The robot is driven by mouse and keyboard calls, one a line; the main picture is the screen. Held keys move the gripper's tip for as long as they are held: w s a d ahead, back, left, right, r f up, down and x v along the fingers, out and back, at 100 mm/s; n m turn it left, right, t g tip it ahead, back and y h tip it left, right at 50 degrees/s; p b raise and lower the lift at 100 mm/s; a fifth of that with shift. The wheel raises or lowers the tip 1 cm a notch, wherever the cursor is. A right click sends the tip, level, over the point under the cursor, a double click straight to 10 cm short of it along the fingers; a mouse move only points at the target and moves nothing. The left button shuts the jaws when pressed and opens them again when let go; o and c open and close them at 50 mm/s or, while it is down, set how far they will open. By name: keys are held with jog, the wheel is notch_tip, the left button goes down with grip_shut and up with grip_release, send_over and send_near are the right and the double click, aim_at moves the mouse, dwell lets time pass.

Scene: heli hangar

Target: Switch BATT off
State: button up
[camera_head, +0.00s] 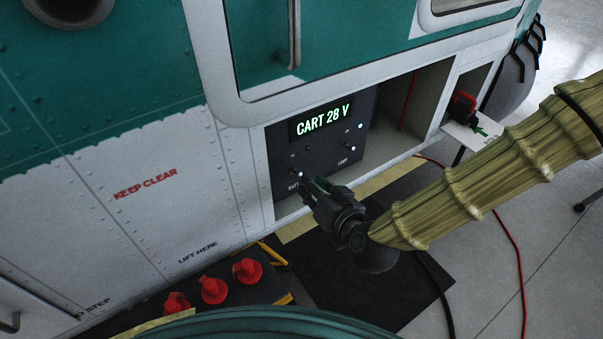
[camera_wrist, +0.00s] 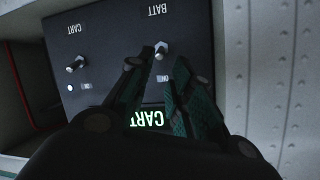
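The dark switch panel (camera_head: 318,160) is set in the side of the helicopter, with a lit display (camera_head: 322,120) reading "CART 28 V". The BATT switch (camera_head: 299,174) is a small metal toggle at the panel's lower left. It shows in the wrist view (camera_wrist: 162,48), where the panel appears upside down. Its lever seems to lean toward the ON mark. My gripper (camera_head: 308,181) is at the panel. In the wrist view my gripper (camera_wrist: 164,58) has its fingers apart, tips close around the BATT lever; contact cannot be told. A finger partly covers the area by the ON mark.
The CART toggle (camera_wrist: 76,63) sits beside BATT, with a white light (camera_wrist: 71,87) near it. An open bay (camera_head: 395,125) and a red connector (camera_head: 462,104) lie to the right. A dark mat (camera_head: 385,285) lies on the floor.

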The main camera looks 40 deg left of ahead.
aim_at(300, 175)
jog(key=p+x, duration=0.1)
jog(key=x, duration=0.6)
jog(key=shift+w+a+f, duration=0.1)
jog(key=shift+a, duration=0.05)
jog(key=shift+c, duration=0.2)
grip_shut()
